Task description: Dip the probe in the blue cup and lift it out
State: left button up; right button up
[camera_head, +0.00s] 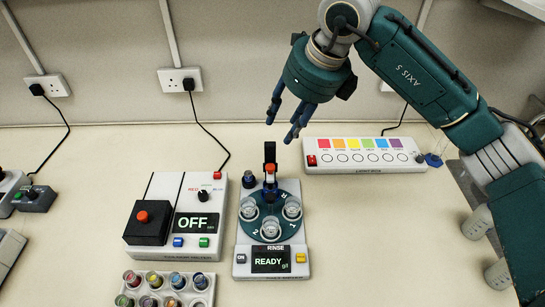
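My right gripper (284,116) hangs above the back of the bench, its dark blue fingers spread and pointing down with nothing between them. A small blue-tipped piece (433,160) at the right end of the colour-strip unit may be the probe; it is too small to be sure. The white rack (211,297) at the bottom left holds several small cups of coloured contents. One cup in its back row (177,281) looks blue, but the colours are hard to tell. The gripper is well apart from the rack and the blue-tipped piece. My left gripper is not in view.
A rinse station (242,252) reading READY, with three clear cups on a teal turntable (271,211), stands mid-bench. A box reading OFF (160,190) stands left of it. The colour-strip unit (345,167) is behind right. Bench (375,240) right of the rinse station is clear.

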notch_tip(320, 180, down, 4)
jog(key=f+b, duration=0.1)
jog(key=b, duration=0.3)
send_near(271, 166)
jog(key=p+x, duration=0.1)
jog(key=x, duration=0.6)
jog(key=shift+p, duration=0.3)
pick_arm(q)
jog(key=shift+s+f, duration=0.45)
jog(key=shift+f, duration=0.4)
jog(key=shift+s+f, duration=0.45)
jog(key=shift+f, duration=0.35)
pick_arm(e)
jog(key=shift+w+a+f, duration=0.15)
jog(key=shift+a+f, duration=0.05)
jog(key=shift+f, duration=0.35)
grip_shut()
